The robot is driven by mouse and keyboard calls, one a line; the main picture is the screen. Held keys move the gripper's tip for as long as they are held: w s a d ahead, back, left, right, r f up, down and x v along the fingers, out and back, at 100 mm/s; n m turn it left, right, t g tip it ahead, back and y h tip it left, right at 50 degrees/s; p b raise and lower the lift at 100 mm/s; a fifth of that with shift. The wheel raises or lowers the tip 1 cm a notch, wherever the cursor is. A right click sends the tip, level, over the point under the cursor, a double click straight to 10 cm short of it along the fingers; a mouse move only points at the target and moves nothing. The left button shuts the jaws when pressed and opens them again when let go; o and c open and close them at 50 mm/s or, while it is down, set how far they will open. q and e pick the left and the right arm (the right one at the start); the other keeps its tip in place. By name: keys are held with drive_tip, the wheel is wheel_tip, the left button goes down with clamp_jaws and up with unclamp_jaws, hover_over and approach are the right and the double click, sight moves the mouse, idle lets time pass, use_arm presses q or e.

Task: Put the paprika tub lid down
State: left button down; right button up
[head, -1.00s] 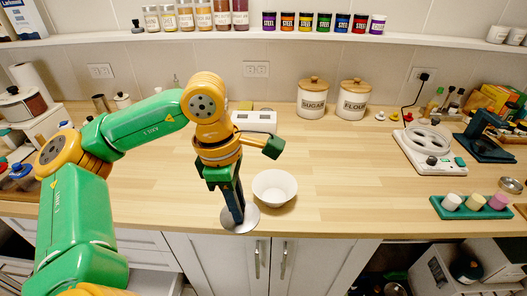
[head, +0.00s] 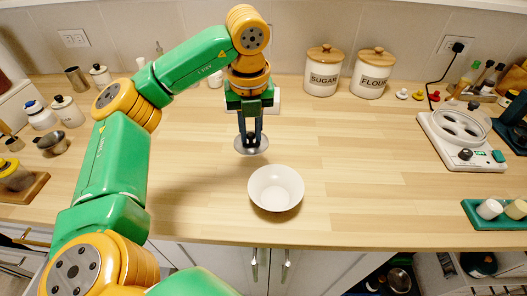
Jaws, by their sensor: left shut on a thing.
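My left gripper (head: 250,138) points down over the wooden counter, behind the white bowl. It is shut on a round, flat, grey disc, which looks like the paprika tub lid (head: 240,148). The lid is level and at or just above the counter; I cannot tell if it touches. The white bowl (head: 275,189) stands near the counter's front edge, and its inside looks empty. My right gripper does not show.
The sugar jar (head: 323,74) and flour jar (head: 371,76) stand at the back wall. A white appliance (head: 460,138) and a green tray (head: 478,220) are at the right. The wooden counter (head: 350,150) is clear in the middle.

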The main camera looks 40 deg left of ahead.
use_arm(q)
drive_tip(key=w+f, duration=0.2)
drive_tip(key=w+f+p, duration=0.1)
drive_tip(key=w+f, duration=0.1)
drive_tip(key=shift+w+f, duration=0.15)
drive_tip(key=shift+f, duration=0.15)
wheel_tip(320, 180, down, 2)
drive_tip(key=shift+f+p, duration=0.25)
drive_tip(key=shift+p, duration=0.65)
drive_tip(key=shift+d+f, duration=0.1)
drive_tip(key=shift+f, duration=0.45)
drive_tip(key=c, duration=0.8)
unclamp_jaws()
drive_tip(key=shift+o, duration=0.2)
